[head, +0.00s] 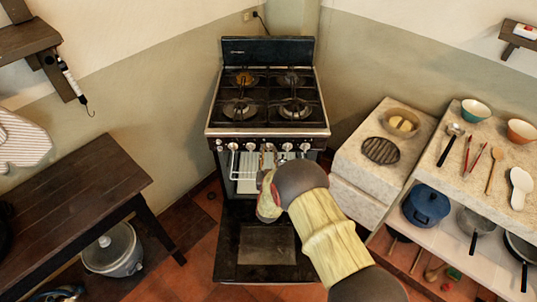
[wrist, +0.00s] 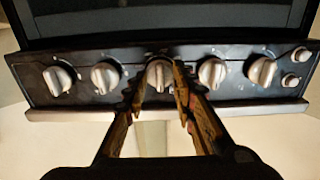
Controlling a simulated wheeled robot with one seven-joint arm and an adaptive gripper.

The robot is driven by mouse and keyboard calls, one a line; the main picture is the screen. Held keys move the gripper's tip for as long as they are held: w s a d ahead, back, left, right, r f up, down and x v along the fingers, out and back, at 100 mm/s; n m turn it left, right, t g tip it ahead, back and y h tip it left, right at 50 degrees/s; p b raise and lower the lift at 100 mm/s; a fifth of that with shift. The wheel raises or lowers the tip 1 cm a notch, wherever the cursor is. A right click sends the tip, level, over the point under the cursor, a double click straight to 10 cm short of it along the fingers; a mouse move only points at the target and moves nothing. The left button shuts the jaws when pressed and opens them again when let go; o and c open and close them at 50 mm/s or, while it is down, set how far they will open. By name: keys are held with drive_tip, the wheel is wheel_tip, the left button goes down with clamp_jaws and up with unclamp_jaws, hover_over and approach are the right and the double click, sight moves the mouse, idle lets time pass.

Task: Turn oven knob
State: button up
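The oven (head: 268,132) is a black stove with a row of several silver knobs along its front panel. In the wrist view the middle knob (wrist: 159,75) sits between the fingertips of my gripper (wrist: 160,84). The fingers are apart, one on each side of the knob, and the tips are at or very near the panel (wrist: 84,103). I cannot tell whether either finger touches the knob. In the head view my gripper (head: 268,160) is in front of the panel, partly hidden by my wrist. Other knobs show to the left (wrist: 105,77) and right (wrist: 212,73).
The oven door (head: 232,260) is folded down open below my arm. A dark wooden table (head: 80,190) stands at the left. A stone counter (head: 352,160) with bowls, utensils and a blue pot (head: 427,206) is at the right.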

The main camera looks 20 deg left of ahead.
drive_tip(key=c, duration=0.3)
drive_tip(key=c, duration=0.4)
clamp_jaws()
